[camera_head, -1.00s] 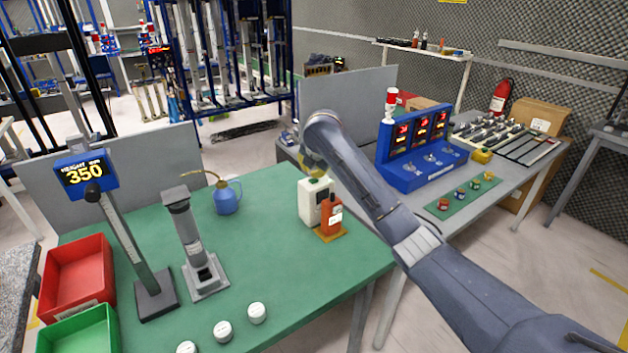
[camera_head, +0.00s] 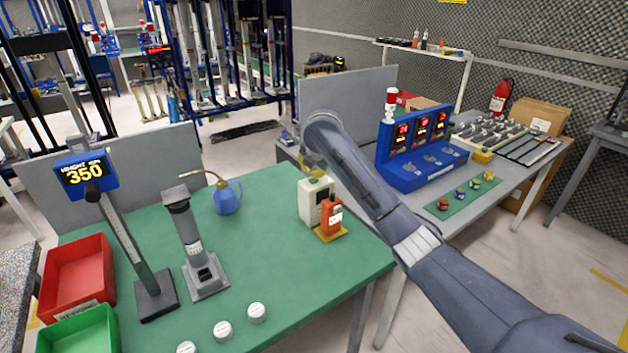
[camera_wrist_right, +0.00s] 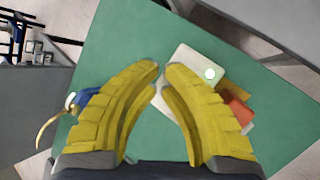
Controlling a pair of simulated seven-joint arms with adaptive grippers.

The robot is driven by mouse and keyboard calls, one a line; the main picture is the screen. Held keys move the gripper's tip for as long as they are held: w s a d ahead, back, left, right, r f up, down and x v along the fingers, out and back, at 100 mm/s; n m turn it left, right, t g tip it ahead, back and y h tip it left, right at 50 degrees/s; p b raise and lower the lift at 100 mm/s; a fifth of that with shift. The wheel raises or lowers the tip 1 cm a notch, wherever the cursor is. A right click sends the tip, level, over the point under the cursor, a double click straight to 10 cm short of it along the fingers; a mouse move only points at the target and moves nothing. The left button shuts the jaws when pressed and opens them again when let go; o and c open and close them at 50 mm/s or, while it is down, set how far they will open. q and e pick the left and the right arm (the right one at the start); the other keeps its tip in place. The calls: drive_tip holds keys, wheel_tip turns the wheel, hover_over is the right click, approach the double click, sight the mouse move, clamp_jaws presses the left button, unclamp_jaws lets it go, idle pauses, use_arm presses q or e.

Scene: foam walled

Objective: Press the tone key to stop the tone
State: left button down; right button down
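A white box (camera_head: 308,203) with a round green button (camera_head: 315,180) on top stands near the right side of the green bench; it looks like the tone key, but no label is readable. My right gripper (camera_head: 314,165) has yellow fingers and hangs just above and behind the box in the head view. Its fingertips (camera_wrist_right: 161,66) almost meet, with nothing between them. Contact with the button is not visible. My left gripper is out of view.
An orange device (camera_head: 331,214) stands close beside the white box. A blue oil can (camera_head: 227,198) and a grey stand (camera_head: 193,245) are to the left. A blue panel with red displays (camera_head: 415,150) stands on the right table. The green bench (camera_head: 270,250) is clear in the middle.

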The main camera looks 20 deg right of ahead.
drive_tip(key=shift+f, duration=0.45)
idle(0.6)
drive_tip(key=shift+r, duration=0.45)
idle(0.3)
drive_tip(key=shift+r, duration=3)
